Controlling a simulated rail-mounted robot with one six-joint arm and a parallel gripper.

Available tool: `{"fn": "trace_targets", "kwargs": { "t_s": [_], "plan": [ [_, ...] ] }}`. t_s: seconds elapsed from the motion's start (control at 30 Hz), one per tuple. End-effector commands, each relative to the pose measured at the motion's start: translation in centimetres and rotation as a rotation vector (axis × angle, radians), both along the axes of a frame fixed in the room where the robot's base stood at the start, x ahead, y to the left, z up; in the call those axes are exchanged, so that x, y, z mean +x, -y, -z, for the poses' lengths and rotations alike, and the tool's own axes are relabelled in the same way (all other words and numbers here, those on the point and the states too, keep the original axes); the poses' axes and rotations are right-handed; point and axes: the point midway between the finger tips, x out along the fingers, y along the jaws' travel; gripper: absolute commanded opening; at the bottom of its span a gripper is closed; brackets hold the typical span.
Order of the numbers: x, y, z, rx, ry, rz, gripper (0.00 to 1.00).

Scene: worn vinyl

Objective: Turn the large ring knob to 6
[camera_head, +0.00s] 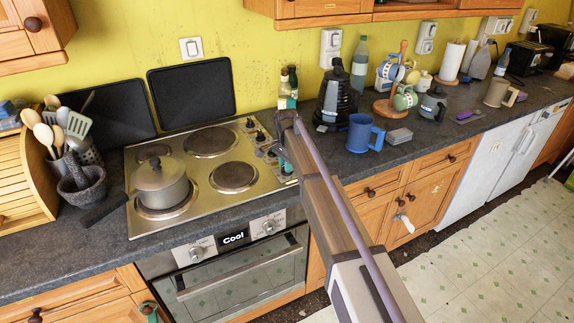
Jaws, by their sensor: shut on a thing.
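A steel cooktop (197,226) with several round hotplates is set into the dark counter. Its control knobs run down its right edge; one dark knob (260,136) shows clear of my arm. My gripper (281,146) points down at this knob row and is shut on a knob there. The fingers and the held knob are mostly hidden by my wrist and too small to make out. The knob markings, and so the setting, cannot be read. The large back hotplate (210,141) is bare.
A lidded pot (161,183) stands on the front-left hotplate. Bottles (293,82) stand just behind my gripper. A black kettle (335,98) and blue mug (360,133) are close on the right. The oven (240,275) below has two knobs and a display reading "Cool".

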Motion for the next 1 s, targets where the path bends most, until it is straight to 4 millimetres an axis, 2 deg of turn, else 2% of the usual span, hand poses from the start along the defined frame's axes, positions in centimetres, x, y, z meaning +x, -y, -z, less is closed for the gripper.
{"fn": "trace_targets", "kwargs": {
  "t_s": [0.4,0.97,1.0],
  "plan": [
    [-0.07,0.01,0.02,-0.001,-0.001,0.209,0.0],
    [-0.07,0.03,0.02,0.0,-0.001,0.242,0.0],
    [-0.06,0.02,0.02,0.0,-0.001,0.242,0.23]
  ]
}}
